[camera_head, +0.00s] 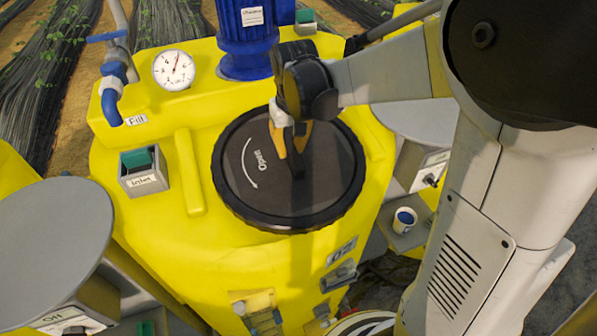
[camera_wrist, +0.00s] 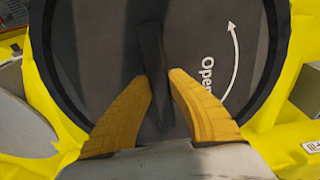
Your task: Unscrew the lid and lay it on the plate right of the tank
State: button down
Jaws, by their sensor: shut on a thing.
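The round black lid (camera_head: 240,190), marked "Open" with a curved arrow, sits on top of the yellow tank (camera_head: 150,225). A raised dark bar handle (camera_wrist: 151,50) crosses the lid. My gripper (camera_head: 291,150) points down over the lid with its yellow fingers on either side of the handle, shut on it. In the wrist view, both fingers of the gripper (camera_wrist: 159,85) flank the handle. The round grey plate (camera_head: 418,120) right of the tank looks empty where it shows; my arm hides part of it.
A second grey plate (camera_head: 45,235) stands left of the tank. A blue motor (camera_head: 246,45), a pressure gauge (camera_head: 173,70) and a blue fill valve (camera_head: 112,85) rise behind the lid. A blue-and-white cup (camera_head: 404,219) stands at the right on a small shelf.

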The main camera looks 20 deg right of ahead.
jog(key=shift+s+r+p, duration=0.2)
jog(key=shift+r+p, duration=0.5)
jog(key=shift+r, duration=0.4)
jog(key=shift+s+r+p, duration=0.15)
jog(key=shift+r+p, duration=0.6)
jog(key=shift+r, duration=0.4)
jog(key=shift+s+r+p, duration=0.2)
jog(key=shift+r+p, duration=0.5)
jog(key=shift+r, duration=0.4)
jog(key=shift+f, duration=0.1)
